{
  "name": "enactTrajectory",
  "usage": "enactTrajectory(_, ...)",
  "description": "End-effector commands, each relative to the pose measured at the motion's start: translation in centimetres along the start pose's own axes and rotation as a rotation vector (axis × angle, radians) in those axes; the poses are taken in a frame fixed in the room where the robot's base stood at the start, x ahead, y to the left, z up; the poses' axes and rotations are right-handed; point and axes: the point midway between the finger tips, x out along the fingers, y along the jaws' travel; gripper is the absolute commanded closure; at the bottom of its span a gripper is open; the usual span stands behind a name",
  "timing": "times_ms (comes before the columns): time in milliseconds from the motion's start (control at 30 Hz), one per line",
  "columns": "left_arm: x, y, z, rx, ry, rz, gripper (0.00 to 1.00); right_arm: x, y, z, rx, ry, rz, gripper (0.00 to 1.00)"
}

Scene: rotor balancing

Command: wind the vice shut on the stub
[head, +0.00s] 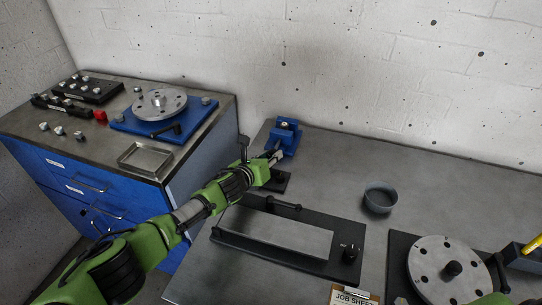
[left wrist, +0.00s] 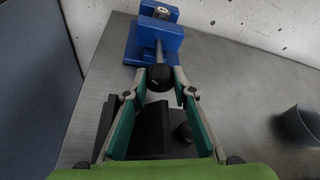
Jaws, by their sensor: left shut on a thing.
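The blue vice (head: 289,138) stands at the back left of the grey bench, near the wall. In the left wrist view the vice (left wrist: 156,36) is at the top, with its screw running toward me to a black knob (left wrist: 158,78). My left gripper (head: 278,155) is shut on this knob, with a fingertip on either side of it. A small metal piece (left wrist: 161,12) shows between the vice's jaws. It looks like the stub, but I cannot tell whether the jaws touch it. My right gripper is out of view; only a bit of green arm shows at bottom right.
A black frame plate (head: 228,237) with a knob lies in front of the vice. A grey bowl (head: 380,198) and a rotor disc (head: 440,262) are to the right. A blue cabinet (head: 120,205) with another rotor stands left. The bench between vice and bowl is clear.

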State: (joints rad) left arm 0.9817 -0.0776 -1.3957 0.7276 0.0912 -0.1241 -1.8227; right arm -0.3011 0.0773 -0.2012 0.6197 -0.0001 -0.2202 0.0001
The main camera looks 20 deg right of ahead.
Motion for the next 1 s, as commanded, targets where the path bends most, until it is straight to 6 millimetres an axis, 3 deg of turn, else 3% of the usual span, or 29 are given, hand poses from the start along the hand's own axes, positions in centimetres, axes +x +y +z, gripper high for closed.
enactTrajectory(333, -0.02, 0.11, -0.47, -0.021, 0.006, -0.006, 0.97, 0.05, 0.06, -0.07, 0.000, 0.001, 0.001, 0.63)
enactTrajectory(367, -0.02, 0.11, -0.48, -0.021, 0.006, -0.006, 0.71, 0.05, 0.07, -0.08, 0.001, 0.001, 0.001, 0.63)
enactTrajectory(400, -0.02, 0.12, -0.47, -0.021, 0.006, -0.006, 0.60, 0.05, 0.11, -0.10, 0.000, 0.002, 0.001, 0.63)
enactTrajectory(433, -0.02, 0.14, -0.46, -0.021, 0.006, -0.005, 0.59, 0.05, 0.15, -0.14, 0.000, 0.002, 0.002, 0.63)
enactTrajectory(1000, -0.10, 0.63, -0.22, -0.018, 0.003, 0.003, 0.59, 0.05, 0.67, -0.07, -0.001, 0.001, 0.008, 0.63)
